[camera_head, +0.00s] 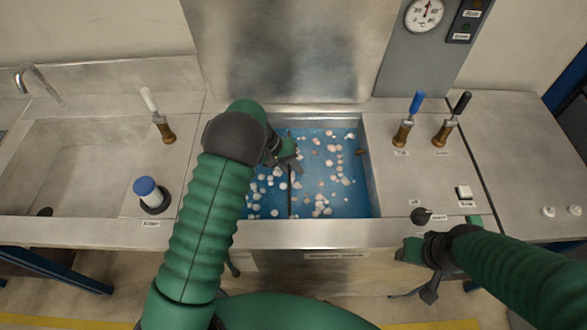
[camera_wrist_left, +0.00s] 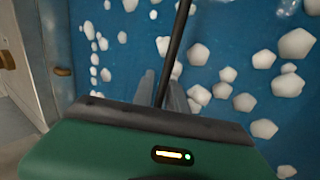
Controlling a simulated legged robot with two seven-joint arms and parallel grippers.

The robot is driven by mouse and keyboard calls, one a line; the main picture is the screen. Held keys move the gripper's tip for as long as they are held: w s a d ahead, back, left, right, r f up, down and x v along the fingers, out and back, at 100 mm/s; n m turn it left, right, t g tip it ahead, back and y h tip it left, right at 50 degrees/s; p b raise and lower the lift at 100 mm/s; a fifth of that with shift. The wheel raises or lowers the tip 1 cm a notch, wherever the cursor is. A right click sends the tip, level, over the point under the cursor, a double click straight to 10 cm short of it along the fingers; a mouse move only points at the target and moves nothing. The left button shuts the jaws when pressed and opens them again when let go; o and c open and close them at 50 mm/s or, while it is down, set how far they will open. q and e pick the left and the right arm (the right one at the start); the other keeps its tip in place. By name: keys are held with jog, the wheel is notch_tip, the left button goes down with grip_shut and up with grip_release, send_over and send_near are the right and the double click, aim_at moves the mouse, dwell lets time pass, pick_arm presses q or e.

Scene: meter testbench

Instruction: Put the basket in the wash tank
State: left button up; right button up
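The wash tank (camera_head: 372,190) is a sunken steel basin of blue liquid with white foam clumps, at the middle of the bench. A thin dark bar (camera_head: 290,200), possibly the basket's handle, runs across it; no basket body can be made out. My left gripper (camera_head: 291,163) is over the tank, pointing down at the bar. In the left wrist view the bar (camera_wrist_left: 179,40) passes between its two grey fingers (camera_wrist_left: 161,88), with a gap visible beside it. My right gripper (camera_head: 418,272) is empty, its fingers apart, in front of the bench edge.
A steel sink (camera_head: 75,160) with a tap (camera_head: 38,82) is at the left. Blue (camera_head: 409,118) and black (camera_head: 453,118) levers stand right of the tank.

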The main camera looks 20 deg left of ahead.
pick_arm(q)
jog(key=shift+o, duration=0.9)
jog(key=v, duration=1.2)
jog(key=s+m+y, duration=0.1)
jog(key=s, duration=0.6)
jog(key=s+m+t+y, duration=0.1)
jog(key=s+y, duration=0.1)
jog(key=s, duration=0.6)
jog(key=s+d+r+m+y, duration=0.1)
jog(key=s+y, duration=0.1)
jog(key=s, duration=0.5)
jog(key=shift+s, duration=0.15)
jog(key=shift+w+a+f, duration=0.1)
jog(key=shift+w+f, duration=0.1)
jog(key=shift+w, duration=0.1)
jog(key=shift+s, duration=0.1)
